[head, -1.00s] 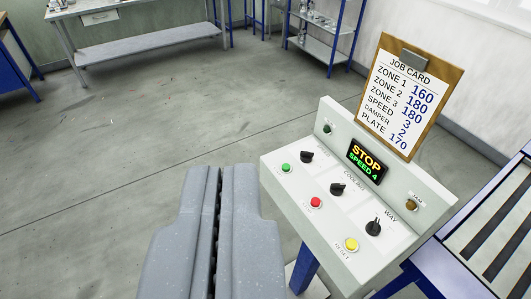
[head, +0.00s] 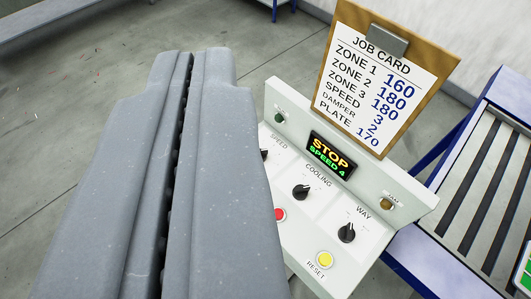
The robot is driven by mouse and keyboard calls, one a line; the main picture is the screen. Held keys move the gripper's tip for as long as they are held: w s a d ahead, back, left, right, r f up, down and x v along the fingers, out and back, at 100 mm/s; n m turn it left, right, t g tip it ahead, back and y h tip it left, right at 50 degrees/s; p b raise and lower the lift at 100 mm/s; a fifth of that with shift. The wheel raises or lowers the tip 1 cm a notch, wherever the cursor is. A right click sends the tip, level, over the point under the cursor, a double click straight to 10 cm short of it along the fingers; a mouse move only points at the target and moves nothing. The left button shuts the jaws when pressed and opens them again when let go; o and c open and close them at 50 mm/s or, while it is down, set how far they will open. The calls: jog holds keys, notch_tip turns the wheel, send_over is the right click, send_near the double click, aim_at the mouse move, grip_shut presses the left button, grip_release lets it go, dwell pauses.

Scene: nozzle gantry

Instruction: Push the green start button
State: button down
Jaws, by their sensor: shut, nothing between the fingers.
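The control console (head: 390,190) stands to the right of my gripper (head: 193,54) in the head view. The green start button is hidden behind my gripper now. My gripper is shut and empty, its two grey fingers side by side, covering the console's left part. I cannot tell whether the fingers touch the console. A red button (head: 280,214) is partly hidden at the finger's edge. The display (head: 330,154) reads STOP, SPEED 4.
The panel also has a cooling knob (head: 301,191), a way knob (head: 346,232), a yellow reset button (head: 324,259) and a partly hidden speed knob (head: 264,155). A job card (head: 380,85) stands above it. A slatted conveyor (head: 490,190) is at right. Open floor lies left.

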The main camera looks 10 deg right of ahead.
jog(key=shift+w+a, duration=0.2)
jog(key=w+f+n+g+h+p, duration=0.1)
jog(key=w+f+n+g+p, duration=0.15)
jog(key=w+f, duration=1.2)
jog(key=w+f+n+g+p, duration=0.1)
jog(key=w+f, duration=0.3)
jog(key=f, duration=0.8)
jog(key=w+f+n+g+h+p, duration=0.1)
jog(key=w+f+n+g, duration=0.2)
jog(key=f, duration=0.8)
jog(key=shift+w+f, duration=0.4)
jog(key=shift+w, duration=0.55)
jog(key=shift+f, duration=0.1)
jog(key=shift+f+b, duration=1.8)
jog(key=shift+f, duration=2.5)
jog(key=shift+f, duration=0.15)
